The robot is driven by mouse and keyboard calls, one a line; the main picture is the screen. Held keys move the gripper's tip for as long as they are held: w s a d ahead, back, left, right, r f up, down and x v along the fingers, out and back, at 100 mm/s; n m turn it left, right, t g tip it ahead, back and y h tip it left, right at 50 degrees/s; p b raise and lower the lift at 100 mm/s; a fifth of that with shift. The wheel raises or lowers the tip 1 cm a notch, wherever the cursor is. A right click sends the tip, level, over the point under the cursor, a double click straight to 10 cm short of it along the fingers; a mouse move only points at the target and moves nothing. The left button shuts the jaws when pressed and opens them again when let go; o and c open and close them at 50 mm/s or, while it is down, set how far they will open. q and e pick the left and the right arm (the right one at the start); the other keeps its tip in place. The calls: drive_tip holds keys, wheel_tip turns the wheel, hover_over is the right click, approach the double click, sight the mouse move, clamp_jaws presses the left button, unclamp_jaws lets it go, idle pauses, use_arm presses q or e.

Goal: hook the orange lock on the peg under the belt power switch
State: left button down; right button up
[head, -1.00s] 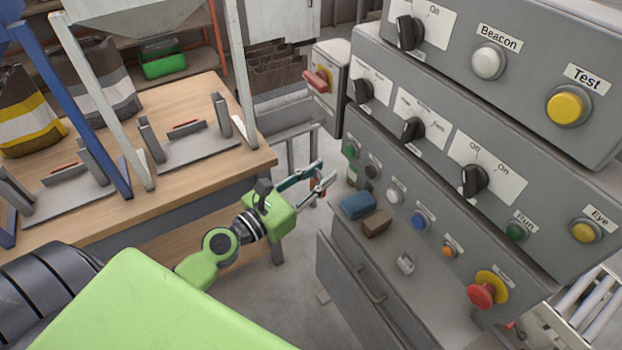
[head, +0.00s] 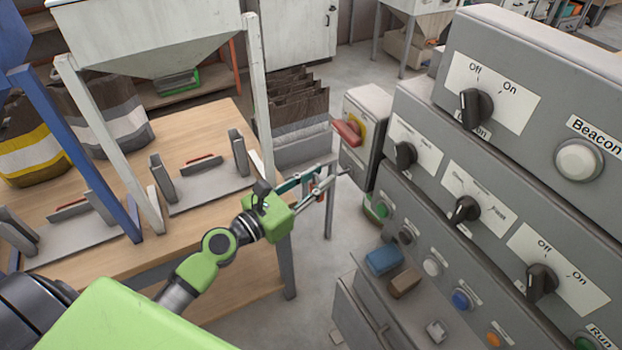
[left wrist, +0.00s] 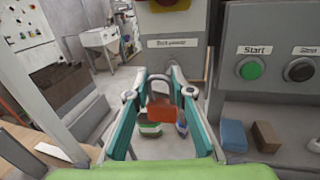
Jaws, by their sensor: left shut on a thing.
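The orange lock (left wrist: 165,113) hangs between the two teal-lined fingers of my left gripper (left wrist: 160,78), its shackle pointing up and forward. My left gripper is shut on it; in the head view the gripper (head: 328,182) hides most of the lock. The belt power switch, a red handle on a yellow plate (head: 348,131), is on a grey box just beyond and above the fingertips. In the left wrist view the box (left wrist: 182,62) is straight ahead, its label (left wrist: 172,43) above the fingertips. The peg cannot be made out clearly; the shackle appears apart from the box. My right gripper is out of view.
The grey control panel (head: 450,165) with knobs and buttons stands close on the right. A blue block (head: 384,260) and a brown block (head: 405,282) lie on its ledge. A wooden table (head: 215,195) with metal fixtures is on the left. Open floor shows between them.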

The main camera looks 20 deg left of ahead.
sight(344, 172)
use_arm(q)
drive_tip(key=shift+w+d+f+p, duration=0.15)
drive_tip(key=shift+w+d+p, duration=0.1)
drive_tip(key=shift+w+d, duration=0.75)
drive_tip(key=shift+w+d+f+p, duration=0.1)
drive_tip(key=shift+w+d+p, duration=0.1)
drive_tip(key=shift+w+d, duration=0.8)
drive_tip(key=shift+w+a+f, duration=0.15)
drive_tip(key=shift+w, duration=0.15)
drive_tip(key=shift+d+f, duration=0.2)
drive_tip(key=shift+d, duration=0.05)
drive_tip(key=shift+a, duration=0.1)
drive_tip(key=c, duration=2.1)
unclamp_jaws()
drive_tip(key=shift+o, duration=1)
drive_tip(key=shift+w, duration=0.1)
drive_tip(key=shift+w+d+f, duration=0.2)
drive_tip(key=shift+w+d, duration=0.1)
drive_tip(key=shift+w, duration=0.05)
drive_tip(key=shift+s+a, duration=0.1)
